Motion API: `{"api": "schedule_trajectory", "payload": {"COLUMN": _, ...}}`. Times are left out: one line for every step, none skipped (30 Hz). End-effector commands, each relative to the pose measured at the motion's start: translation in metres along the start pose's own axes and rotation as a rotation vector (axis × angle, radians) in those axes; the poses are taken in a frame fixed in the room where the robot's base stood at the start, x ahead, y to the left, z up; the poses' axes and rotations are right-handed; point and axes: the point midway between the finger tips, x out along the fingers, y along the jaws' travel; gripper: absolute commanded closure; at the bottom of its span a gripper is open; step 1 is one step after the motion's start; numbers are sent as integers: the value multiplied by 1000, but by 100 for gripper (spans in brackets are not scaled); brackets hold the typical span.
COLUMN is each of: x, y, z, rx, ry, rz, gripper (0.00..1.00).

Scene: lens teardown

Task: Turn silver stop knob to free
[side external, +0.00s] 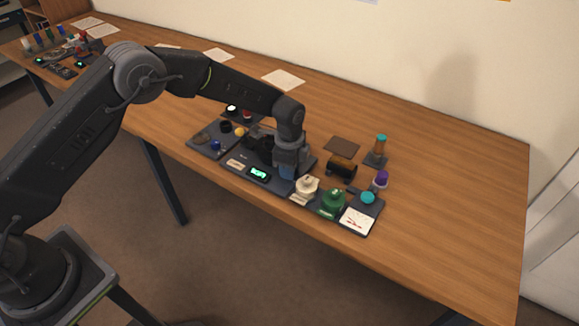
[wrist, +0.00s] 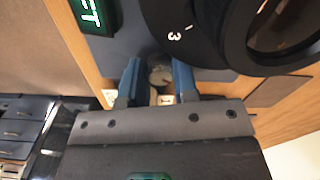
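A small round silver-grey knob (wrist: 160,75) shows between my fingers in the wrist view, partly hidden in shadow; it appears to be the silver stop knob. My gripper (wrist: 158,82) has its two blue fingers apart, one on each side of the knob, with a visible gap at the left finger. I cannot tell whether the right finger touches it. In the side view my gripper (side external: 287,172) points down at the right part of the dark fixture (side external: 232,171), and hides the knob there. A large black lens ring (wrist: 185,25) marked "3" is close beside the fingers.
A green-lit display (side external: 258,173) lies left of my gripper. A cream piece (side external: 307,186) and a green piece (side external: 333,201) stand close on its right. The table's right end is clear.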

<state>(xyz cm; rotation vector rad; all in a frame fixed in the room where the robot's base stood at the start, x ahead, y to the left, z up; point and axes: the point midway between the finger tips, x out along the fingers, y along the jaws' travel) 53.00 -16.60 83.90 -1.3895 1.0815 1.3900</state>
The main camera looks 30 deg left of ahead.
Motion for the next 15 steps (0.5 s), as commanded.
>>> {"api": "schedule_trajectory", "payload": {"x": -1, "y": 0, "z": 0, "rx": 1, "ry": 1, "rz": -1, "gripper": 68}}
{"api": "schedule_trajectory", "payload": {"x": -1, "y": 0, "z": 0, "rx": 1, "ry": 1, "rz": -1, "gripper": 65}}
{"api": "schedule_trajectory", "payload": {"x": -1, "y": 0, "z": 0, "rx": 1, "ry": 1, "rz": -1, "gripper": 61}}
{"api": "schedule_trajectory", "payload": {"x": -1, "y": 0, "z": 0, "rx": 1, "ry": 1, "rz": -1, "gripper": 58}}
{"api": "schedule_trajectory", "payload": {"x": 0, "y": 0, "z": 0, "rx": 1, "ry": 1, "rz": -1, "gripper": 56}}
{"api": "schedule_trajectory", "payload": {"x": 0, "y": 0, "z": 0, "rx": 1, "ry": 0, "rz": -1, "gripper": 52}}
{"api": "schedule_trajectory", "payload": {"x": 0, "y": 0, "z": 0, "rx": 1, "ry": 0, "rz": -1, "gripper": 49}}
{"api": "schedule_trajectory", "payload": {"x": 0, "y": 0, "z": 0, "rx": 1, "ry": 0, "rz": -1, "gripper": 47}}
{"api": "schedule_trajectory", "payload": {"x": 0, "y": 0, "z": 0, "rx": 1, "ry": 0, "rz": -1, "gripper": 47}}
{"api": "schedule_trajectory", "payload": {"x": 0, "y": 0, "z": 0, "rx": 1, "ry": 0, "rz": -1, "gripper": 47}}
{"api": "schedule_trajectory", "payload": {"x": 0, "y": -1, "z": 0, "rx": 1, "ry": 0, "rz": -2, "gripper": 47}}
{"api": "schedule_trajectory", "payload": {"x": 0, "y": -1, "z": 0, "rx": 0, "ry": 0, "rz": -2, "gripper": 47}}
{"api": "schedule_trajectory", "payload": {"x": 0, "y": -1, "z": 0, "rx": 0, "ry": 0, "rz": -2, "gripper": 47}}
{"api": "schedule_trajectory", "payload": {"x": 0, "y": -1, "z": 1, "rx": 0, "ry": 0, "rz": -2, "gripper": 47}}
{"api": "schedule_trajectory", "payload": {"x": 0, "y": -1, "z": 1, "rx": 2, "ry": 0, "rz": -2, "gripper": 47}}
